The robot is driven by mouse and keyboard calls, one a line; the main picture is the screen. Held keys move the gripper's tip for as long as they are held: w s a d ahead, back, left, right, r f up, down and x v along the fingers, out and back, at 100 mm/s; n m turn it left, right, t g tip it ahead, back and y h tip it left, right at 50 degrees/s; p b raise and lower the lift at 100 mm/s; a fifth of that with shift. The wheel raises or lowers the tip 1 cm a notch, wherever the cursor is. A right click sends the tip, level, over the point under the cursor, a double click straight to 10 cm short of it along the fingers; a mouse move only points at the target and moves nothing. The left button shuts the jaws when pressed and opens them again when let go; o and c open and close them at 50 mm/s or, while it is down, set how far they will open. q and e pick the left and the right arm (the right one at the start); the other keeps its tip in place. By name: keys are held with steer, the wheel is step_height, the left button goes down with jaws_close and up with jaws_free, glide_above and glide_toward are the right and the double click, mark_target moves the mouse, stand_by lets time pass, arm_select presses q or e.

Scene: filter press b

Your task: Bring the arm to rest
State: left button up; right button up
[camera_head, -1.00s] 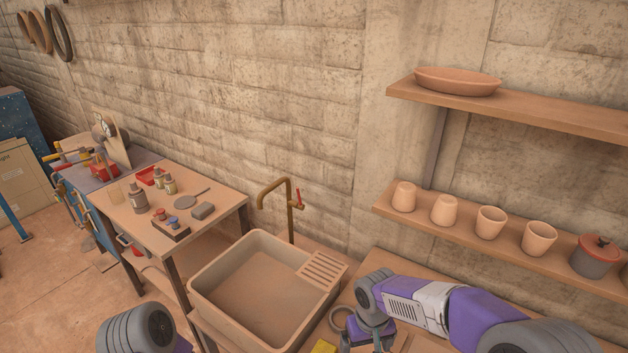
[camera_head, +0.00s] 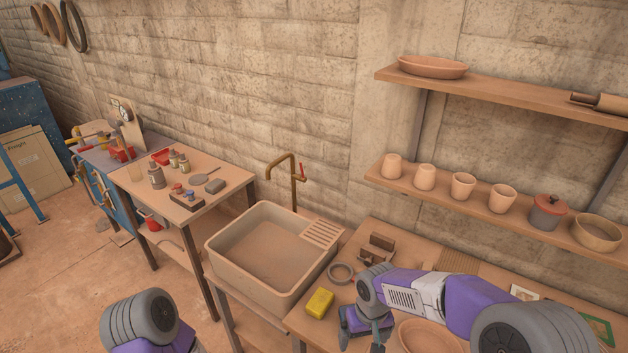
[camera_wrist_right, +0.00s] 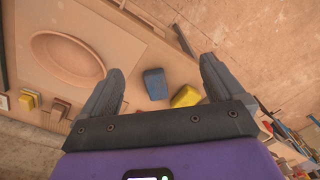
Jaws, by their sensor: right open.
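My right arm comes in from the lower right over the worktable, with its purple and grey links bent. My right gripper (camera_head: 367,338) hangs pointing down above the table, beside a yellow block. In the right wrist view its two dark fingers (camera_wrist_right: 160,78) stand wide apart with nothing held between them. Beyond them lie a blue block (camera_wrist_right: 156,84) and the yellow block (camera_wrist_right: 187,96). Only a grey and purple part of my left arm shows at the lower left; its gripper is out of view.
The yellow block (camera_head: 319,303) and a grey ring (camera_head: 341,273) lie on the worktable, near a shallow clay dish (camera_head: 428,338). A sink (camera_head: 222,263) stands left of it. A shelf (camera_head: 450,206) with cups and a lidded pot is on the wall behind. A side table (camera_head: 222,194) holds bottles.

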step_height(320, 180, down, 14)
steer(key=a+y+b, duration=0.1)
steer(key=y+b, duration=0.1)
steer(key=b, duration=0.1)
arm_select(q)
step_height(320, 180, down, 10)
steer(key=w+b, duration=0.1)
steer(key=b, duration=0.5)
steer(key=shift+w, duration=0.25)
arm_select(e)
steer(key=s+f+m+y, duration=0.1)
steer(key=s+f+m, duration=0.1)
steer(key=s+f, duration=0.4)
steer(key=s+f+m, duration=0.3)
steer(key=s+f, duration=0.4)
steer(key=f, duration=0.6)
steer(key=shift+s+a+t+y, duration=0.15)
steer(key=shift+a+t+y, duration=0.15)
steer(key=shift+a+y, duration=0.15)
